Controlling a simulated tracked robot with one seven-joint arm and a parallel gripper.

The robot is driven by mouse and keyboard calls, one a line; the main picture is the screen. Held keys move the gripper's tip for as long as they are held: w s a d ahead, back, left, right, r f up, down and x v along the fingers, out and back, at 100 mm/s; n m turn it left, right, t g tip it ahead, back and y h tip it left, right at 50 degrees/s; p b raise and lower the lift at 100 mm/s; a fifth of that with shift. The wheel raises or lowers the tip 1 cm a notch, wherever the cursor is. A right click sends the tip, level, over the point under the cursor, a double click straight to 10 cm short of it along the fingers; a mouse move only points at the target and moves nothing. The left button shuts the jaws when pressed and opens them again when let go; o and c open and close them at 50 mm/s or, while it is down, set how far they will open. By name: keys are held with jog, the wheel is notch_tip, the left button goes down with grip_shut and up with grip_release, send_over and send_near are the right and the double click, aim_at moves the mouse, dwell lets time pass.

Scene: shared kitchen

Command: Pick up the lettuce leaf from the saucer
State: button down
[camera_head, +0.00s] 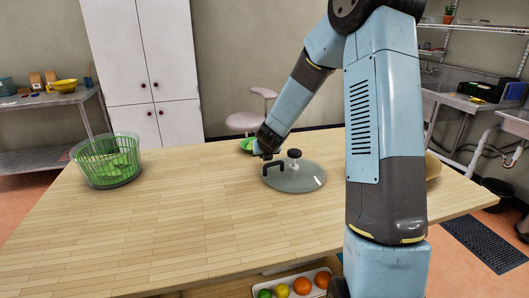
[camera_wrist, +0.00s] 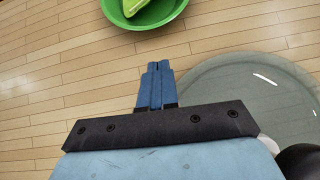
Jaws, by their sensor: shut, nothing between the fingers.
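A light green leaf-like piece (camera_wrist: 138,7), seemingly the lettuce leaf, lies in a round green dish (camera_wrist: 166,21) at the top edge of the wrist view, where both are partly cut off. The green dish (camera_head: 246,145) also shows small in the head view, partly behind my arm's end; I cannot make out the leaf there. My gripper (camera_wrist: 158,66) is shut and empty, its fingertips pointing toward the dish with bare table between. In the head view my gripper (camera_head: 257,151) is over the table, just in front of the dish.
A glass lid (camera_head: 308,182) with a dark knob lies right beside my gripper; its clear disc (camera_wrist: 232,82) fills the right of the wrist view. A green basket (camera_head: 106,165) stands far left. The table's middle and left (camera_head: 170,215) are clear.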

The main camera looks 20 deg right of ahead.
jog(key=w, duration=0.3)
jog(key=shift+f, duration=0.35)
jog(key=shift+w+d, duration=0.15)
jog(key=shift+w, duration=0.65)
